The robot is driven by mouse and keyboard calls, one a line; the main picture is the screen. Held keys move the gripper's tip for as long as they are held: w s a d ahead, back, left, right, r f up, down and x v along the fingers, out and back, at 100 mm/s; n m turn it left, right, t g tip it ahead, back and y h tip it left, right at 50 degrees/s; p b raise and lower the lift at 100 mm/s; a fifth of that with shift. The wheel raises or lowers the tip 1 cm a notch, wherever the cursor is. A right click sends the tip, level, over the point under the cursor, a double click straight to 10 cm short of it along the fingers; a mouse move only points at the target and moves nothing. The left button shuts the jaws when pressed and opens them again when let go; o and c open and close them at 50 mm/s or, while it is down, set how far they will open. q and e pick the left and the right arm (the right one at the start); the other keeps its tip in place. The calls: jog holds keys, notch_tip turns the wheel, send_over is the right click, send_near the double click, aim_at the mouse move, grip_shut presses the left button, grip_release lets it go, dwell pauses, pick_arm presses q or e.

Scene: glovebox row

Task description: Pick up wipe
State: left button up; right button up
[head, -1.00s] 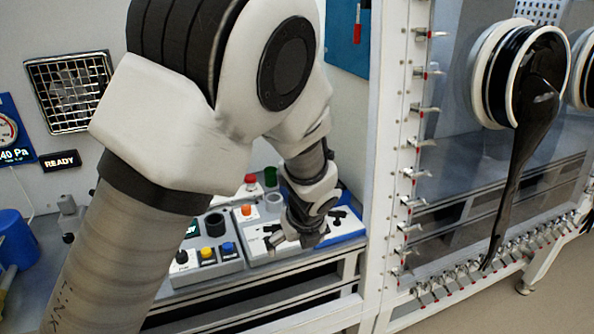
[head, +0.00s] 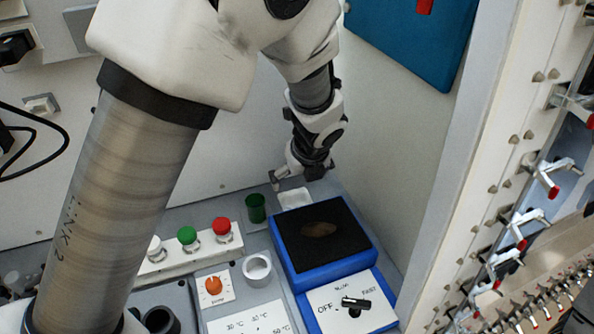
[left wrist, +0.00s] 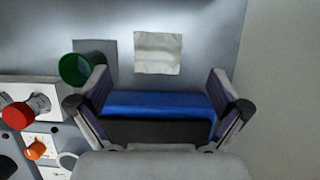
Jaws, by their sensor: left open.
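The wipe (left wrist: 158,53) is a white, slightly creased square lying flat on the grey surface, at the upper middle of the left wrist view. In the head view the wipe (head: 293,198) shows as a small white patch behind the blue block, partly covered by my gripper. My left gripper (left wrist: 158,82) is open and empty, with its fingers spread wide apart. In the wrist view the wipe lies beyond the fingertips and between their lines. In the head view my left gripper (head: 300,178) hangs just above and behind the wipe. My right gripper is not in view.
A blue block with a black top (head: 340,222) stands in front of the wipe. A green cup (head: 256,208) stands to its left, near red (head: 222,228) and green buttons (head: 187,236). A white cup (head: 257,269) and orange knob (head: 213,285) are nearer. A wall rises behind.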

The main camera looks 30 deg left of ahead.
aim_at(295, 193)
pick_arm(q)
jog(key=shift+f+b, duration=0.5)
jog(key=shift+f, duration=0.3)
jog(key=shift+s+f, duration=0.25)
jog(key=b+x, duration=0.2)
jog(key=x, duration=0.3)
jog(key=shift+w+a, duration=0.1)
jog(key=shift+w+a+f, duration=0.1)
jog(key=shift+w, duration=0.1)
jog(key=shift+s+r, duration=0.2)
jog(key=shift+r, duration=0.05)
jog(key=shift+s, duration=0.1)
jog(key=c, duration=0.8)
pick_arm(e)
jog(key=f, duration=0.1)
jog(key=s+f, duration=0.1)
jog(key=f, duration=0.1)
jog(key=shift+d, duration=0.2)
